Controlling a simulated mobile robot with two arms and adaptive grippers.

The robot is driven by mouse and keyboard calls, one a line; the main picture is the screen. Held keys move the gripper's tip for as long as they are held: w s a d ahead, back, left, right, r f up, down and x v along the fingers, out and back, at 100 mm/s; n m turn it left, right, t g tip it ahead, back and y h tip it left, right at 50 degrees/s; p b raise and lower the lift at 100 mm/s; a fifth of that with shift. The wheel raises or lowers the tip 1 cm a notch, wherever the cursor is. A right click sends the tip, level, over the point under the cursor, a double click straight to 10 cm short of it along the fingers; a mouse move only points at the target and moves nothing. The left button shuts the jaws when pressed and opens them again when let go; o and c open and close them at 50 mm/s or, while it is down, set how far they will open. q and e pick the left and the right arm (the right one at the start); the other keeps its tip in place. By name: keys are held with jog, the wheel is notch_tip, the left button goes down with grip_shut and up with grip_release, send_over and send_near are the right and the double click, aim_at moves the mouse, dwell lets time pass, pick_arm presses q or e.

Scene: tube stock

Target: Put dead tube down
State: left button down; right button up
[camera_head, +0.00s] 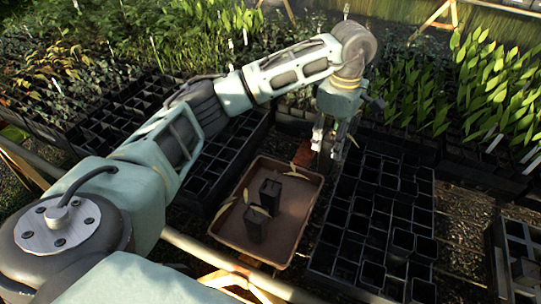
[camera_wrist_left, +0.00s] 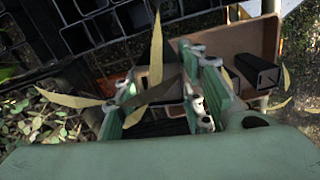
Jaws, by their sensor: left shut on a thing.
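My left gripper (camera_head: 331,137) hangs from my left arm above the area between the brown tray and the black cell trays. In the left wrist view its green fingers (camera_wrist_left: 165,100) are closed around a dark tube (camera_wrist_left: 160,118) with long, dry yellow leaves. The held tube is mostly hidden by the fingers. The brown tray (camera_head: 307,190) lies below and left of the gripper, and also shows in the wrist view (camera_wrist_left: 262,32). My right gripper is out of view.
A large black cell tray (camera_head: 375,215) with several tubes lies right of the brown tray. Another black tray (camera_head: 205,180) is on its left. Dense green plants (camera_head: 490,85) stand behind and right. A wooden rail (camera_head: 215,255) runs along the front. Open floor in the brown tray is to the right of its tubes.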

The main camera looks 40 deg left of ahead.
pick_arm(q)
jog(key=shift+w+a+f+n, duration=0.15)
jog(key=shift+w+f+n, duration=0.15)
jog(key=shift+n, duration=0.3)
jog(key=shift+w+a+f+n, duration=0.1)
jog(key=shift+a+n, duration=0.15)
jog(key=shift+n, duration=0.05)
jog(key=s+a+f+p, duration=0.3)
jog(key=s+a+f, duration=0.3)
jog(key=a+f, duration=0.3)
jog(key=shift+s+a+f, duration=0.2)
jog(key=shift+s+f, duration=0.05)
jog(key=shift+f, duration=0.65)
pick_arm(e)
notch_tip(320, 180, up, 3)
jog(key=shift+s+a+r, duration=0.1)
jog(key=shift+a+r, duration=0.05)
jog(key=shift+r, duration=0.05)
pick_arm(q)
jog(key=shift+f, duration=0.1)
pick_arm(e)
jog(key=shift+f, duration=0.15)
pick_arm(q)
jog(key=shift+f, duration=0.15)
jog(key=c, duration=1.1)
grip_release()
